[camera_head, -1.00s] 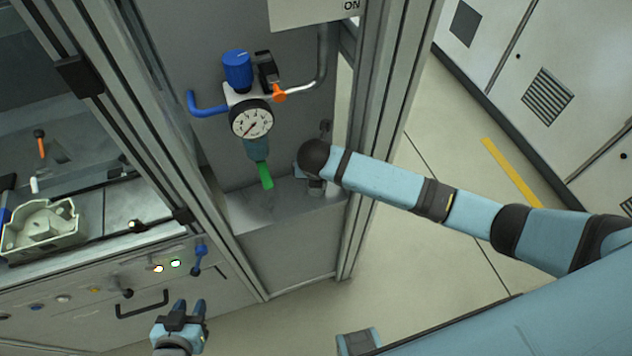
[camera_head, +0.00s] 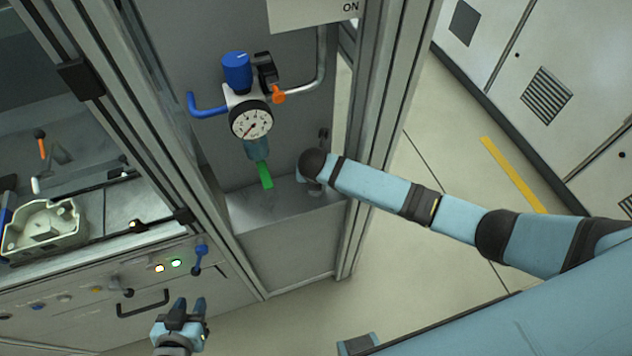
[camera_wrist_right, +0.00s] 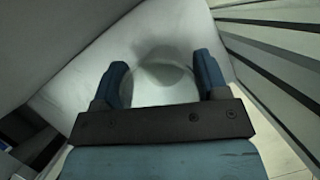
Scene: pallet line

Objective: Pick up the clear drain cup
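The clear drain cup (camera_wrist_right: 162,88) shows faintly in the right wrist view as a see-through round shape between the two fingers of my right gripper (camera_wrist_right: 162,82). The fingers are spread on either side of it, and I see no clear grip. In the head view my right wrist hides most of this gripper above the cabinet's ledge (camera_head: 250,215), and I cannot make out the cup there. My left gripper (camera_head: 188,308) is empty, fingers apart, low in front of the machine's panel.
A metal post (camera_head: 375,140) stands right of the ledge, close to my right arm. A grey casting (camera_head: 42,228) lies at the left.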

